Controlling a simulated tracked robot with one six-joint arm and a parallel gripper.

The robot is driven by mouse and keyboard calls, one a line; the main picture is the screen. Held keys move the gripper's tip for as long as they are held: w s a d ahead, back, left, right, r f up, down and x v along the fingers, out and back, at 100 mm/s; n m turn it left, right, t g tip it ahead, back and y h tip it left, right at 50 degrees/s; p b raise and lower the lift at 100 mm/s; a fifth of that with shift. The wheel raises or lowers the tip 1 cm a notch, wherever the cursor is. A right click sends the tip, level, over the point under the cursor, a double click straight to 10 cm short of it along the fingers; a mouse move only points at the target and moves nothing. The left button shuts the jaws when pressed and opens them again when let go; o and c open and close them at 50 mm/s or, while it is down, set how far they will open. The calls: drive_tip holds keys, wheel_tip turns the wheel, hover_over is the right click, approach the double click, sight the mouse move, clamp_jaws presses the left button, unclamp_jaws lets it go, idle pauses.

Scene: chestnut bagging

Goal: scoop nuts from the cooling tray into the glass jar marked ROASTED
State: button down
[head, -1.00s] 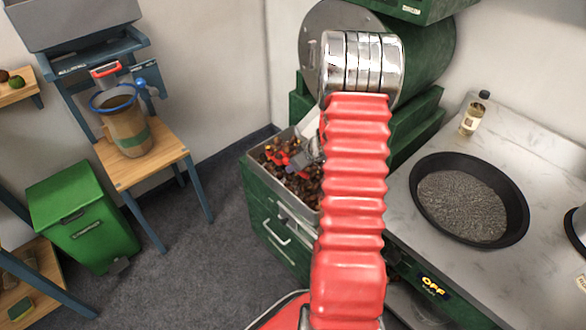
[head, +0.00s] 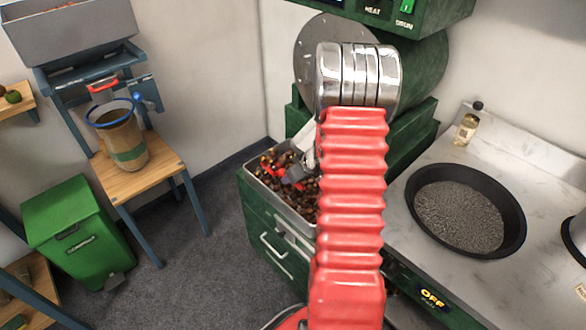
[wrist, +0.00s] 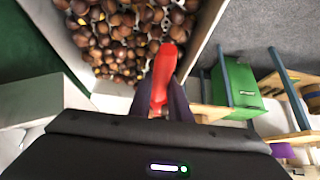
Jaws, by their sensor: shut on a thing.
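The cooling tray (head: 298,217) is a metal tray in the green roaster, holding many brown chestnuts (head: 305,193). My gripper (head: 293,173) is over the tray, partly hidden behind my red arm. It is shut on a red tool, likely the scoop (wrist: 164,72), whose red part also shows over the nuts in the head view. In the wrist view my gripper's dark fingers (wrist: 160,104) close around it. The scoop's bowl is not clear, and I cannot tell whether it holds nuts.
A green bin (head: 78,235) is on the floor. A black pan (head: 415,205) and a small bottle (head: 466,128) stand on the right counter. The grey floor between is clear.

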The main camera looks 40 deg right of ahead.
drive_tip(key=w+a+r, duration=0.3)
drive_tip(key=a+r, duration=0.3)
drive_tip(key=a, duration=0.5)
drive_tip(key=w+a+r, duration=0.3)
drive_tip(key=a+r, duration=0.3)
drive_tip(key=a, duration=0.5)
drive_tip(key=w+a+r, duration=0.4)
drive_tip(key=a+r, duration=0.3)
drive_tip(key=a, duration=0.5)
drive_tip(key=shift+a, duration=0.1)
